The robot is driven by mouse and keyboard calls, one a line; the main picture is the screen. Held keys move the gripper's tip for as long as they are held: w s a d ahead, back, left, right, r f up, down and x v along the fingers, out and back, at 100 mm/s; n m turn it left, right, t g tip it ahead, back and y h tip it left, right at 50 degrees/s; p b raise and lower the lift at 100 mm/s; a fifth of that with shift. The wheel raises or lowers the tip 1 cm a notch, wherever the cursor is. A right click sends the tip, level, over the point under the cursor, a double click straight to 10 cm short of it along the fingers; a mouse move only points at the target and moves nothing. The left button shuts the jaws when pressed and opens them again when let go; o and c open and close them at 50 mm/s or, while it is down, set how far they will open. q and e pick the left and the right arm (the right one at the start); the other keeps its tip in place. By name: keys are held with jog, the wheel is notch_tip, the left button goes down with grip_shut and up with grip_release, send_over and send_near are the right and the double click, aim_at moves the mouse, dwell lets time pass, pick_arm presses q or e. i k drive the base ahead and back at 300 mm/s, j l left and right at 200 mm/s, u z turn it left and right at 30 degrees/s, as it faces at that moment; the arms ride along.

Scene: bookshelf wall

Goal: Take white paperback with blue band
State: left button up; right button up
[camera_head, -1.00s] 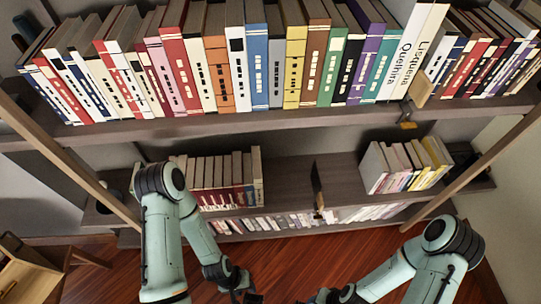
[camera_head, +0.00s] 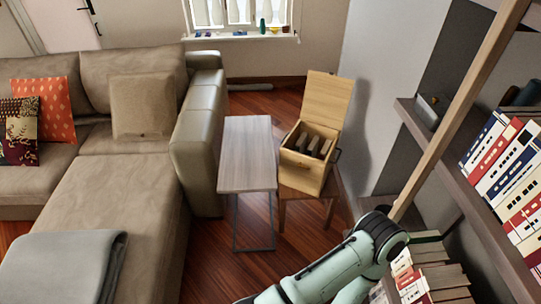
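At the right edge, books with white, red and blue spines stand on the upper shelf board (camera_head: 465,190). A white-spined book with a dark blue part (camera_head: 486,139) is at the far end of this row. I cannot tell whether it is the white paperback with blue band. My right gripper is also out of view.
A wooden box (camera_head: 305,160) with an open lid and several dark upright items inside stands on a small stool (camera_head: 330,192). A side table (camera_head: 247,155) with a bare top is beside the sofa (camera_head: 100,200). Some floor (camera_head: 300,255) is clear between table and bookshelf.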

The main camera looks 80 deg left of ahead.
aim_at(312, 150)
jog(key=u, duration=3.7)
